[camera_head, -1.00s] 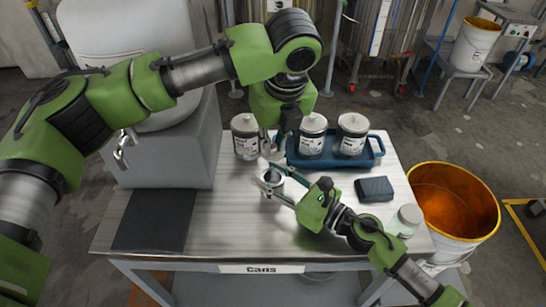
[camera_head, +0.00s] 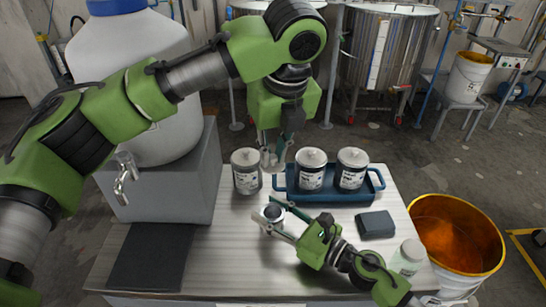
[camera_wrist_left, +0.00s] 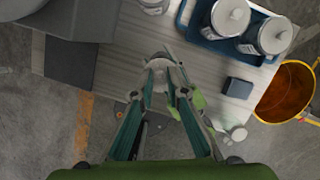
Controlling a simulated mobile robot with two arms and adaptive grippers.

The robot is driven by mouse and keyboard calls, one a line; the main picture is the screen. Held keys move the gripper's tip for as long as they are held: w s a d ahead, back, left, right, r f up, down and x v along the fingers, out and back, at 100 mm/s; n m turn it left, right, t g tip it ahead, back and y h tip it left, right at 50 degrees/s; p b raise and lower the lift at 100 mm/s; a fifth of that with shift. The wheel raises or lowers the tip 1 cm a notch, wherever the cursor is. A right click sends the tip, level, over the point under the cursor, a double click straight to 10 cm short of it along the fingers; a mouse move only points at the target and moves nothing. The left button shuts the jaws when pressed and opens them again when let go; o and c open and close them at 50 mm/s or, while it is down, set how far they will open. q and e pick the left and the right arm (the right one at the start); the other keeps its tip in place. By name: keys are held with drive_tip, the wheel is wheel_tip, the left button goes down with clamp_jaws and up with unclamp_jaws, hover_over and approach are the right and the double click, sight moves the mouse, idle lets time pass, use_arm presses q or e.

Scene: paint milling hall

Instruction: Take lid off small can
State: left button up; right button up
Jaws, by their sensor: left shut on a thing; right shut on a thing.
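The small can (camera_head: 273,213) is upright near the middle of the metal table (camera_head: 225,262). My right gripper (camera_head: 275,216) is shut around the can's side. My left gripper (camera_head: 272,164) is above the can, pointing down, apart from it. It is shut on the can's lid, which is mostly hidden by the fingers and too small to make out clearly. In the left wrist view a round grey shape (camera_wrist_left: 161,74) shows between the fingertips; I cannot separate lid from can there.
A lidded grey can (camera_head: 246,181) stands behind on the table. Two more stand in a blue tray (camera_head: 335,197). A dark block (camera_head: 376,224), pale jar (camera_head: 407,258) and black mat (camera_head: 150,256) lie around. A big drum (camera_head: 130,85) with a tap is left; an orange-lined bucket (camera_head: 440,263) is right.

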drive_tip(key=o, duration=1.2)
